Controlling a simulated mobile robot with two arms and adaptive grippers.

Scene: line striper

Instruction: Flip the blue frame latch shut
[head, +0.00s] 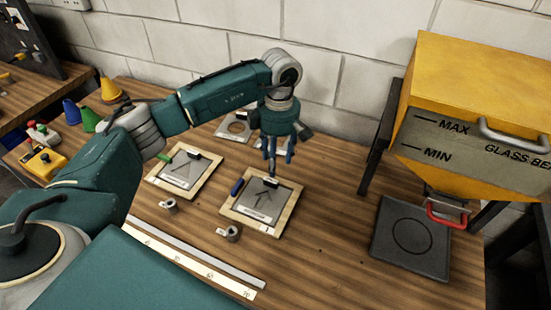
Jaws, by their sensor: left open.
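The blue frame latch (237,187) is a small blue handle at the upper left edge of a wooden stencil frame (287,213). The frame lies flat on the bench and holds a grey plate with a dark arrow. Whether the latch is fully open or shut is too small to tell. My left gripper (279,160) points down over the far edge of this frame, to the right of the blue latch. Its fingers are apart, with nothing seen between them, and they look clear of the latch. My right gripper is out of view.
A similar frame (152,180) with a green latch (165,158) lies to the left. Two small grey rolls (229,233) and a long ruler (200,262) lie in front. A yellow hopper (465,95) with a red handle stands over a dark pad (385,245) at right.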

